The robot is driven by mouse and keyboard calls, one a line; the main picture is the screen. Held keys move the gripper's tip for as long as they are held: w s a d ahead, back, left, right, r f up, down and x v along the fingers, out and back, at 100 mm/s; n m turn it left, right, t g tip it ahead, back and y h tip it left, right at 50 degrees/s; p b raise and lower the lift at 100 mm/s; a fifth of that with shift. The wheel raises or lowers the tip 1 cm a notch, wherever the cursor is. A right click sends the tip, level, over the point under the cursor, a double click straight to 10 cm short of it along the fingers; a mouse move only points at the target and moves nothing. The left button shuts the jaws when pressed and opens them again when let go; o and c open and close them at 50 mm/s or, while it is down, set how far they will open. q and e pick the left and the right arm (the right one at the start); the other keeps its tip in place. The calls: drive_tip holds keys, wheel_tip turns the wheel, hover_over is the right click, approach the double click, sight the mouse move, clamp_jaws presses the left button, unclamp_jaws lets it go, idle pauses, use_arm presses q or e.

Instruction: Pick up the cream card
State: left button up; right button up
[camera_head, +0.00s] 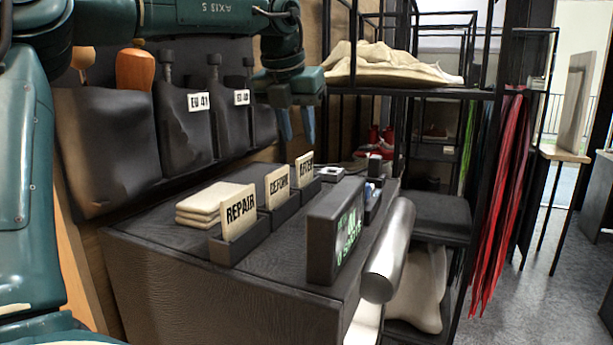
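Three cream cards stand upright in black holders on a black cabinet top (150,228). The nearest, the REPAIR card (239,212), is in a front holder (240,246). Behind it are the BEFORE card (277,187) and the AFTER card (304,168), each in its own holder. My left gripper (294,98) hangs at the end of the green arm, higher in the picture than the cards and apart from them. No card shows in it. My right gripper is out of view.
Folded cream cloths (213,203) lie left of the REPAIR card. A black sign (336,230) with green lettering stands to the right, beside a silver roll (389,250). Black wall pouches (189,135) hang behind. A black rack (480,95) stands farther right.

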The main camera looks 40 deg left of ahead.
sight(304, 156)
use_arm(q)
drive_tip(key=shift+p+x, duration=0.5)
drive_tip(key=shift+x, duration=3.1)
drive_tip(key=shift+d, duration=0.15)
drive_tip(key=shift+c, duration=0.4)
clamp_jaws()
